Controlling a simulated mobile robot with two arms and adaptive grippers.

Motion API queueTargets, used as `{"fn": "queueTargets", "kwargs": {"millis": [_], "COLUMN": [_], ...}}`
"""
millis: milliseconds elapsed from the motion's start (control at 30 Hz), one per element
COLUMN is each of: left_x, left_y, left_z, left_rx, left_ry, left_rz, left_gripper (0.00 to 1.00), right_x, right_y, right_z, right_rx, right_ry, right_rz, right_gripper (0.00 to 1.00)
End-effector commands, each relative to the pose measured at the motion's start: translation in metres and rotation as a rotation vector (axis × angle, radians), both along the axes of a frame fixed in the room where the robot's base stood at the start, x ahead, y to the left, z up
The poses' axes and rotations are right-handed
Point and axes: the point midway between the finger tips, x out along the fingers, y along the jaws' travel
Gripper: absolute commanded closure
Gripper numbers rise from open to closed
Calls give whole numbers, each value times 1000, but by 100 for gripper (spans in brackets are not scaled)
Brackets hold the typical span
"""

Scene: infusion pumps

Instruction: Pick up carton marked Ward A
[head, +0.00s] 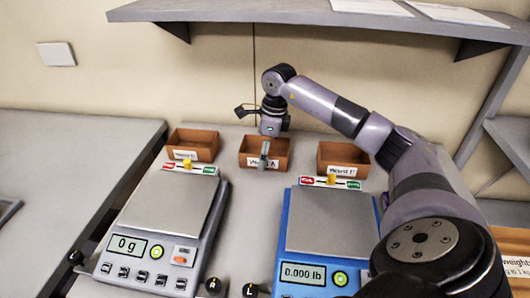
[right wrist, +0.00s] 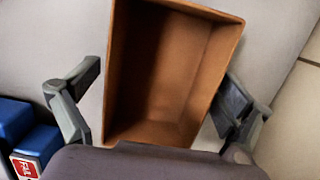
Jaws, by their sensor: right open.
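The carton marked Ward A (head: 282,157) is a small brown open-topped box, in the middle of three at the back of the table. A finger partly covers its label. My right gripper (head: 265,148) reaches down over it from the right-hand arm. In the right wrist view the empty carton (right wrist: 185,75) lies between the two spread fingers of my right gripper (right wrist: 161,80). The left finger appears beside one wall and the right finger beside the opposite wall; I cannot tell whether either touches. My left gripper is out of view.
Similar cartons stand left (head: 196,143) and right (head: 340,156) of it. In front are a grey scale (head: 168,205) reading 0 g and a blue scale (head: 325,222) reading 0.000 lb. A shelf (head: 330,12) overhangs the back wall.

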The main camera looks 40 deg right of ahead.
Motion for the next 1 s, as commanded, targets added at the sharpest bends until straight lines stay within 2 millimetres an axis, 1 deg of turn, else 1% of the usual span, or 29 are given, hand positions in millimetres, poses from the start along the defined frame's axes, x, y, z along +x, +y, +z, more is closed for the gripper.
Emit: {"fn": "queueTargets", "kwargs": {"millis": [33, 133, 533, 900, 1000], "left_x": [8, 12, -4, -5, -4], "left_y": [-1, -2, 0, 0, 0], "left_z": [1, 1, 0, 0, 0], "left_rx": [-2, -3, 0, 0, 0], "left_ry": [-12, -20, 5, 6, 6], "left_rz": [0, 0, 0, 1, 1], "left_gripper": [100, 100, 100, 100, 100], "right_x": [0, 0, 0, 0, 0], "right_y": [0, 0, 0, 0, 0], "right_z": [0, 0, 0, 0, 1], "right_rx": [0, 0, 1, 0, 0], "right_ry": [0, 0, 1, 0, 0], "right_rz": [0, 0, 0, -1, -1], "right_gripper": [3, 4, 31, 55, 56]}}
